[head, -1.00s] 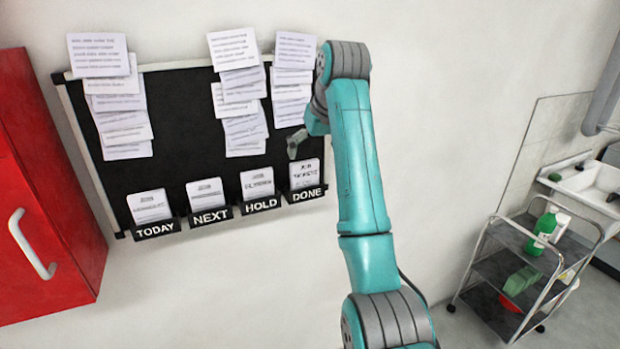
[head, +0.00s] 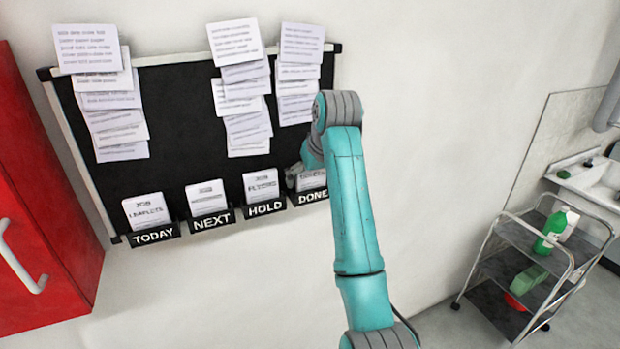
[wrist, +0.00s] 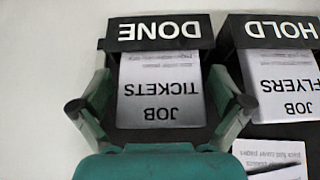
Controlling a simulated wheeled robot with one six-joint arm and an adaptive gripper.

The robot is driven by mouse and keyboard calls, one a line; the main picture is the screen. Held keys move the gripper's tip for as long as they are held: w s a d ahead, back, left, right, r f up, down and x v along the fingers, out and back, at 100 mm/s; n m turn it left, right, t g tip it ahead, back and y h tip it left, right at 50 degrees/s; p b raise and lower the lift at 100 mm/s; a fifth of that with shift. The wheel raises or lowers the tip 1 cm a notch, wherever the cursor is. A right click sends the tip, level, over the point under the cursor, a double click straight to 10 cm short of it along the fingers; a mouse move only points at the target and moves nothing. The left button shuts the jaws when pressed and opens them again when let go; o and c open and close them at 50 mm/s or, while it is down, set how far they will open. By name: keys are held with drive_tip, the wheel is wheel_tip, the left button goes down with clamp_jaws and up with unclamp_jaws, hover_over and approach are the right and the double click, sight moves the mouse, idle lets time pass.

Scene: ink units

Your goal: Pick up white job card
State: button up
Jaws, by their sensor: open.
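A white job card (wrist: 160,85) reading "JOB TICKETS" stands in the DONE pocket (wrist: 160,31) and appears upside down in the wrist view. In the head view this card (head: 312,180) is partly covered by my gripper. My gripper (wrist: 161,104) is open, with one finger on each side of the card and a gap to both edges. Other white job cards stand in their pockets: a leaflets card (head: 147,211) in TODAY, one with unreadable text (head: 207,198) in NEXT, and a flyers card (head: 261,187) in HOLD, also in the wrist view (wrist: 285,85).
Columns of white sheets (head: 110,105) hang on the black board (head: 175,120) above the pockets. A red cabinet (head: 45,190) is at left, a trolley (head: 520,265) at right.

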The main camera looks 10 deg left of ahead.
drive_tip(key=c, duration=1.1)
drive_tip(key=shift+r, duration=0.15)
